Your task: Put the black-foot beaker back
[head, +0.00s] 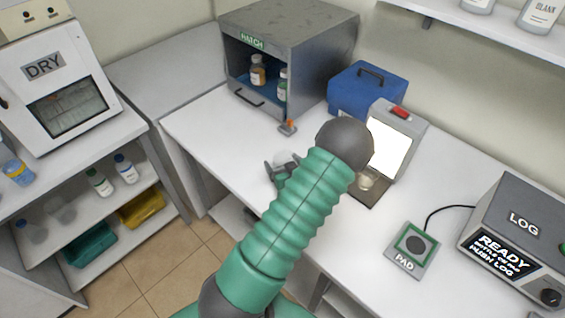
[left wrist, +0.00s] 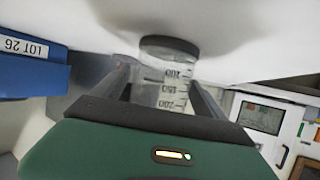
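The black-foot beaker (left wrist: 168,78) is clear glass with printed volume marks. It shows between the two fingers of my left gripper (left wrist: 165,95) in the left wrist view. That picture is upside down, so the black foot (left wrist: 170,46) points down and the beaker is about upright. The fingers appear closed on its sides. In the head view my left gripper (head: 283,168) is over the white counter, partly hidden by my arm, with a bit of clear glass (head: 286,158) showing. I cannot tell whether the foot touches the counter. My right gripper is out of view.
A grey hatch box (head: 325,60) with bottles stands behind, and a small orange-topped item (head: 288,127) before it. A blue case (head: 350,95), a lit panel (head: 388,148), a pad (head: 412,249) and a log unit (head: 520,240) are right. A dry cabinet (head: 60,80) is left.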

